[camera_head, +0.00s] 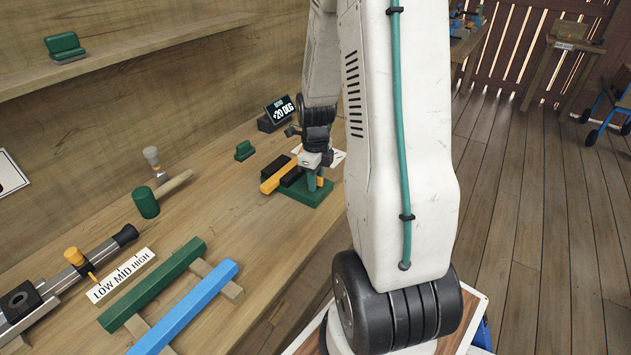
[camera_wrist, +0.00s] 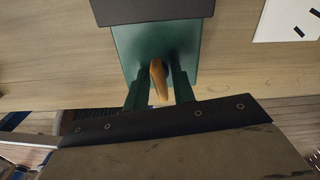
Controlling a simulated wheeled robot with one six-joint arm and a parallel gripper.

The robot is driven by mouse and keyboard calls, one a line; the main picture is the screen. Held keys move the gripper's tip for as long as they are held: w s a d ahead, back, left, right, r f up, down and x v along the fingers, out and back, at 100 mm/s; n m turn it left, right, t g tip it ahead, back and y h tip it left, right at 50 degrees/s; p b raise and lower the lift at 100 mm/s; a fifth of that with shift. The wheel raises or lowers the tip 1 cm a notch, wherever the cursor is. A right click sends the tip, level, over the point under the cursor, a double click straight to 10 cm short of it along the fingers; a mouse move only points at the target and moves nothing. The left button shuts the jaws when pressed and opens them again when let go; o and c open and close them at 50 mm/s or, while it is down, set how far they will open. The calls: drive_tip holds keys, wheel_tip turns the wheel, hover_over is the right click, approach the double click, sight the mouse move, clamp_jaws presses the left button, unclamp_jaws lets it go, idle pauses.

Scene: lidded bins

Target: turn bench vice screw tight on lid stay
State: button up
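The bench vice has a green base (camera_head: 300,193) and dark jaws (camera_head: 293,176) and stands on the bench. A yellow-orange bar (camera_head: 275,181), which looks like the lid stay, lies at the left side of the jaws. My gripper (camera_head: 315,172) is at the right end of the vice, pointing down. In the wrist view, an orange handle (camera_wrist: 158,82) lies between the two dark green fingers of my gripper (camera_wrist: 160,88), over the green base (camera_wrist: 160,40). The fingers are close beside it; I cannot tell whether they touch it. The screw itself is hidden.
A display (camera_head: 279,111) reading "+20 DEG" stands behind the vice. A small green block (camera_head: 244,151) is left of it. A mallet (camera_head: 147,201), a LOW MID HIGH plate (camera_head: 121,275), and green (camera_head: 152,287) and blue (camera_head: 185,309) bars lie to the left. Bare bench separates these from the vice.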

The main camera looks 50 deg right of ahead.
drive_tip(key=c, duration=0.5)
drive_tip(key=shift+o, duration=0.3)
drive_tip(key=shift+m, duration=1.1)
drive_tip(key=o, duration=0.5)
drive_tip(key=shift+r, duration=2.5)
